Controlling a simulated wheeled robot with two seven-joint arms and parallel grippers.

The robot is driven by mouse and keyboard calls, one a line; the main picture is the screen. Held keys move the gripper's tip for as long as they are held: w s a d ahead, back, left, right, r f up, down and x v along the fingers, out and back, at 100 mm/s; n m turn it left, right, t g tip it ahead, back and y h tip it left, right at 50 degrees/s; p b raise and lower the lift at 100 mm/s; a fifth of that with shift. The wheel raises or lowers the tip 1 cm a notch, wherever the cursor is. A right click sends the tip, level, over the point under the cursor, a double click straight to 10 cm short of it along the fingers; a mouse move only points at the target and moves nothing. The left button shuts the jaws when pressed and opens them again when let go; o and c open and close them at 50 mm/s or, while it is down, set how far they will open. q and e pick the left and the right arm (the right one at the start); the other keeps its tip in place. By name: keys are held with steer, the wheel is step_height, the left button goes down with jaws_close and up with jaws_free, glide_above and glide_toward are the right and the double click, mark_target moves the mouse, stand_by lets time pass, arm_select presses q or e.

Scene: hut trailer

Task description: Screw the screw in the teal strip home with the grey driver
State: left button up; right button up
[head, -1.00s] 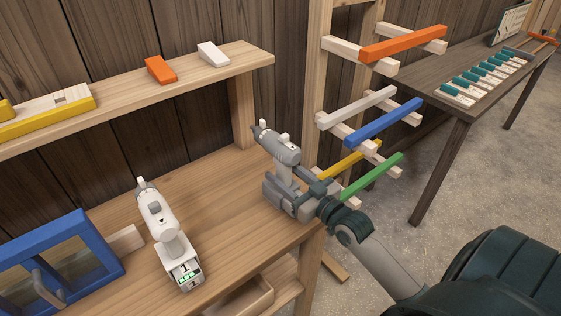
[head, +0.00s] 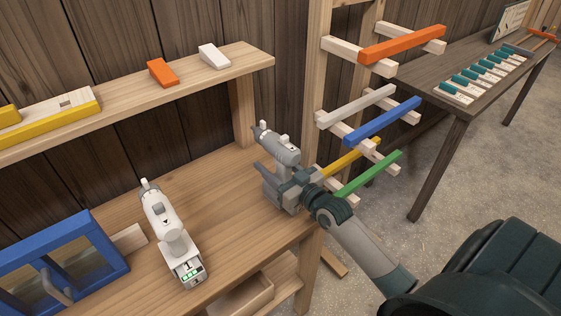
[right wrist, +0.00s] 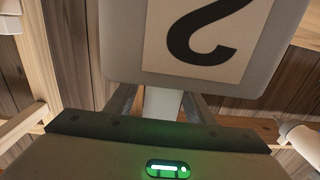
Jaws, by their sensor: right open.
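The grey driver (head: 280,147) stands upright at the right end of the wooden workbench, nose toward the back left. My right gripper (head: 284,180) is open, its fingers at the driver's handle. In the right wrist view the pale handle (right wrist: 162,103) shows between the open fingers, with a grey block marked "2" (right wrist: 205,40) above it. I cannot tell whether the fingers touch the handle. Several pale pieces with teal parts (head: 485,72) lie on the dark table at the far right; I cannot make out a single teal strip or the screw. My left gripper is not in view.
A white driver (head: 165,225) with a green-lit base stands on the workbench (head: 225,205) to the left. A blue frame (head: 85,235) is at lower left. A rack with coloured bars (head: 385,120) stands just right of my gripper. A shelf (head: 130,95) runs above.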

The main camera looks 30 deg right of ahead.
mark_target(273, 151)
steer(key=shift+c, duration=0.2)
stand_by(0.3)
jaws_close()
steer(key=shift+w+r, duration=0.1)
steer(key=shift+r, duration=0.05)
steer(key=shift+r, duration=0.1)
steer(key=r+b, duration=0.1)
steer(key=r, duration=0.3)
steer(key=shift+d, duration=0.2)
steer(key=s+d+r+b, duration=0.4)
steer(key=d+r, duration=0.2)
steer(key=d, duration=0.4)
steer(key=shift+s+r, duration=0.4)
steer(key=shift+d, duration=0.1)
